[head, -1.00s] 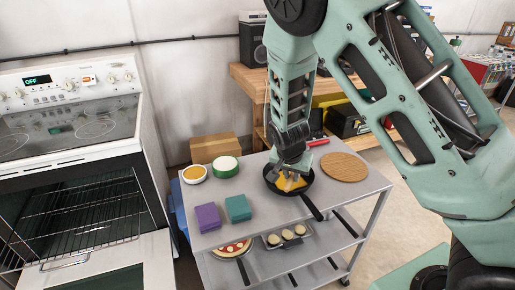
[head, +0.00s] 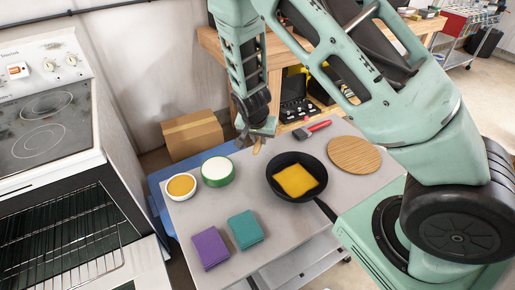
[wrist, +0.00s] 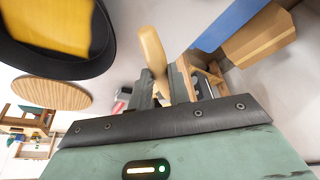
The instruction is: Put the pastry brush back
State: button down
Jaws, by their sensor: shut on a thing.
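My gripper (head: 258,130) is shut on the pastry brush and holds it over the back edge of the grey cart top (head: 270,240). The brush's pale wooden handle (wrist: 151,48) sticks out between the fingers in the wrist view, and its tip (head: 257,147) shows small in the head view. The bristles cannot be made out. The black pan (head: 277,189) with a yellow slab (head: 296,180) is to the right and nearer. A white bowl of orange-yellow stuff (head: 181,186) and a green-rimmed white tub (head: 217,170) stand to the left.
A round wooden board (head: 354,154) lies right of the pan, with a red-handled tool (head: 317,128) behind. Purple (head: 210,248) and teal (head: 245,229) blocks lie at the front left. An oven (head: 60,200) stands left; a cardboard box (head: 193,134) is behind the cart.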

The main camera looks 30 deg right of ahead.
aim_at(260, 157)
jog(key=shift+f+p, duration=0.5)
jog(key=shift+f, duration=2.75)
jog(key=shift+f, duration=0.15)
jog(key=c, duration=1.3)
grip_release()
